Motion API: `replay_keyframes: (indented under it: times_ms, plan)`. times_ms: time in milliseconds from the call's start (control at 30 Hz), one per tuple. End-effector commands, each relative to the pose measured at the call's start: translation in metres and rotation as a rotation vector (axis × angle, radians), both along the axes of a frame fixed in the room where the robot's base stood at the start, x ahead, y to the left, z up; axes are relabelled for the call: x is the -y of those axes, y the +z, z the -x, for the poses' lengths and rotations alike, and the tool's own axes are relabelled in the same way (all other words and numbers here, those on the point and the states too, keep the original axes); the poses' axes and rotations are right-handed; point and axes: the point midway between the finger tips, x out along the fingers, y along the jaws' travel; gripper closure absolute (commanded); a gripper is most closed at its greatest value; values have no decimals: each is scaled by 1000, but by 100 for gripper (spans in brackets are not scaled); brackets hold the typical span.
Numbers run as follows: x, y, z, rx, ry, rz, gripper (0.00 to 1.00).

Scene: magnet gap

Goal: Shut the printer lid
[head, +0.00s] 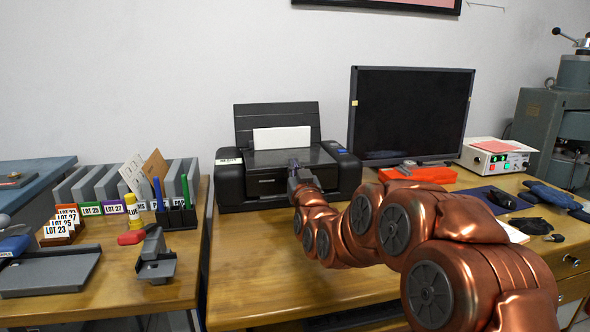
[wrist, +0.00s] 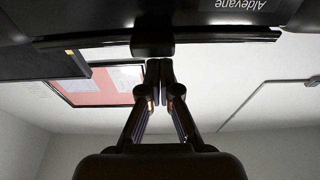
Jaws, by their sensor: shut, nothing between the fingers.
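The black printer (head: 258,182) stands on the wooden desk, below the wall and left of the monitor. A dark upright panel (head: 277,117) rises at its back with a white sheet (head: 282,138) in front of it. The printer's dark top looks roughly flat; I cannot tell surely whether the lid is fully down. My gripper (head: 298,172) is at the printer's front, near the middle of its top edge. In the wrist view, my gripper (wrist: 160,68) is shut and empty, its tips close to a dark tab (wrist: 152,38) on the printer's edge. Contact is unclear.
The monitor (head: 412,115) stands close on the printer's right, with a red-orange tray (head: 420,175) before it. To the left are grey file holders (head: 98,184) and a pen stand (head: 176,216). The desk before the printer (head: 250,250) is clear except for my arm.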

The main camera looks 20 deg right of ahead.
Motion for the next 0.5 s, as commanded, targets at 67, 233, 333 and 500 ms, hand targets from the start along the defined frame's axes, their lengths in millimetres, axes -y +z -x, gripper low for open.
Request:
replay_keyframes:
  times_ms: [67, 233, 333, 500]
  plan:
    - [0, 15, 1, 10, 0, 1, 100]
    - [0, 32, 2, 12, 0, 1, 100]
    - [0, 28, 10, 13, -1, 1, 100]
    - [-1, 22, 24, 10, -1, 0, 100]
